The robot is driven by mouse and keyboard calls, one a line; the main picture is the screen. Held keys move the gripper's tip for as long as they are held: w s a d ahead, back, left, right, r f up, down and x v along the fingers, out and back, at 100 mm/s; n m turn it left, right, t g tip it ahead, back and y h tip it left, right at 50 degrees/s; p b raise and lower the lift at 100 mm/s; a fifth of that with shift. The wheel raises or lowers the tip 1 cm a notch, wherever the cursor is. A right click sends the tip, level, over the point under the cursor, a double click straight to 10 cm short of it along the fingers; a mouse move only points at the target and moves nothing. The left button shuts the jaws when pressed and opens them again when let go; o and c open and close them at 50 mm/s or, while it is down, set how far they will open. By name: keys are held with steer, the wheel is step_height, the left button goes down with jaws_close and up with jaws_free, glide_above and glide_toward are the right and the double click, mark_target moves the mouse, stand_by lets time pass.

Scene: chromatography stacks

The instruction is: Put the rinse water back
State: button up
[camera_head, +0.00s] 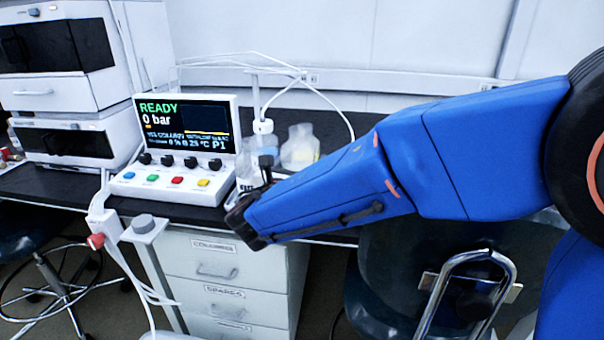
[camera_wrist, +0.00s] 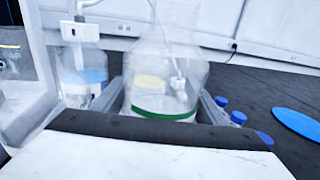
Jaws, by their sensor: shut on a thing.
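A clear bottle with a green band (camera_wrist: 165,112) stands upright between the fingers of my gripper (camera_wrist: 163,103) in the wrist view. My gripper is shut on it. I cannot read any label, so I cannot tell whether it is the rinse water. A yellow patch shows through its clear wall. In the head view my arm hides most of my gripper (camera_head: 250,200), and the held bottle cannot be made out there with certainty. A clear bottle with a yellow patch (camera_head: 300,148) shows just behind my arm, blurred.
A bottle with a blue label (camera_wrist: 85,85) stands left of the held one. Several blue-capped vials (camera_wrist: 238,118) and a blue disc (camera_wrist: 298,122) are at the right. The control panel (camera_head: 185,145) reads READY, 0 bar. Tubing (camera_head: 320,95) loops above the bottles.

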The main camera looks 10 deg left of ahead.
steer(key=shift+f, duration=1.7)
steer(key=shift+f, duration=0.1)
steer(key=o, duration=1.4)
steer(key=shift+s, duration=0.2)
steer(key=s, duration=0.3)
steer(key=s+a, duration=0.1)
steer(key=s, duration=0.7)
steer(key=shift+s+a, duration=0.25)
steer(key=shift+a, duration=0.05)
